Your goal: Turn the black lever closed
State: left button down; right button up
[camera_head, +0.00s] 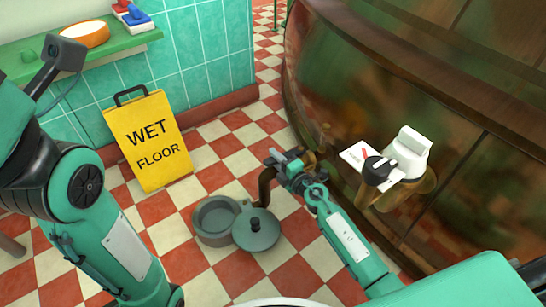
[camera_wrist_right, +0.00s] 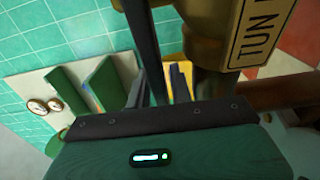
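My right gripper (camera_head: 276,160) is at a brown curved outlet pipe (camera_head: 266,186) low in front of the big copper vessel. Dark parts crowd together there, and I cannot tell the black lever from my fingers in the head view. In the right wrist view, a long dark bar (camera_wrist_right: 143,45) runs down towards the gripper beside a brass fitting (camera_wrist_right: 205,45). It may be the lever or a finger. The gap between my fingers is not clear. My left arm is at the left, with its fingertips not visible.
The copper vessel (camera_head: 340,75) fills the right. A brass fitting (camera_head: 401,194) with a black knob (camera_head: 377,171) and white top (camera_head: 411,146) juts from it. A yellow wet-floor sign (camera_head: 151,168) stands left, below a green shelf (camera_head: 50,48).

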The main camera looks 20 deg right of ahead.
jog(key=shift+w+a, duration=0.25)
jog(key=shift+w, duration=0.45)
jog(key=shift+c, duration=0.4)
grip_shut()
jog(key=shift+s, duration=0.1)
